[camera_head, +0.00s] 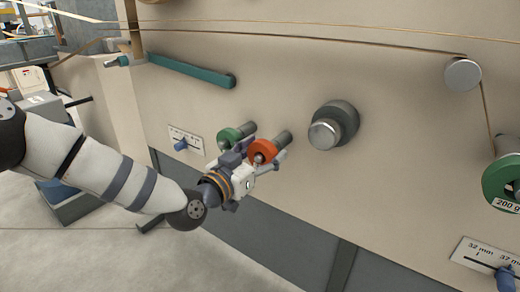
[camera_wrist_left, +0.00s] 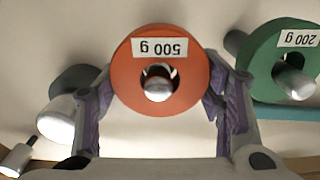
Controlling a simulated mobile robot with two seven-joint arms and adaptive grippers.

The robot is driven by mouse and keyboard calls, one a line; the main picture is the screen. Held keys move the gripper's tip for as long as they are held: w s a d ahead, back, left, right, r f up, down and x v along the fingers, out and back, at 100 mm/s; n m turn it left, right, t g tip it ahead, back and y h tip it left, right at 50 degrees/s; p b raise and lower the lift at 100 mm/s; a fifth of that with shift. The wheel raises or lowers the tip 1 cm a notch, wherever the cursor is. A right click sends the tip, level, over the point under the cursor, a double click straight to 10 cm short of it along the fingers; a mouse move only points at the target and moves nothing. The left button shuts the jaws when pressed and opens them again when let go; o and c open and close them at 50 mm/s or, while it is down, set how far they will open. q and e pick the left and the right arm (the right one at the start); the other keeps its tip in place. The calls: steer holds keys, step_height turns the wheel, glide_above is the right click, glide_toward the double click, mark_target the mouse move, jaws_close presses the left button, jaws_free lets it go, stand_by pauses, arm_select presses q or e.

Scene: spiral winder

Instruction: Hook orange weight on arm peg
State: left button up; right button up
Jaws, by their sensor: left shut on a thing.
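The orange weight (camera_head: 264,148) is a disc with a hole, around a grey storage peg (camera_head: 283,138) on the machine's front panel. My left gripper (camera_head: 259,155) is shut on it, one finger on each side. In the left wrist view the orange weight (camera_wrist_left: 188,85) has an upside-down "500 g" label, and a metal peg tip (camera_wrist_left: 158,89) shows in its hole. The teal arm (camera_head: 190,71) is on the panel at upper left, with a short peg (camera_head: 118,61) at its left end. My right gripper is not in view.
A green weight (camera_head: 227,136) hangs on a peg just left of the orange one; the left wrist view shows its "200 g" label. A round metal knob (camera_head: 325,133) is close on the right. A tape runs across the top to a roller (camera_head: 462,73). Another green weight (camera_head: 497,183) is at far right.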

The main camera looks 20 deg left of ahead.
arm_select(q)
steer(key=r+p+v, duration=0.1)
steer(key=p+v, duration=0.5)
steer(key=v, duration=0.9)
steer(key=shift+s+r+p, duration=0.15)
steer(key=shift+p, duration=0.25)
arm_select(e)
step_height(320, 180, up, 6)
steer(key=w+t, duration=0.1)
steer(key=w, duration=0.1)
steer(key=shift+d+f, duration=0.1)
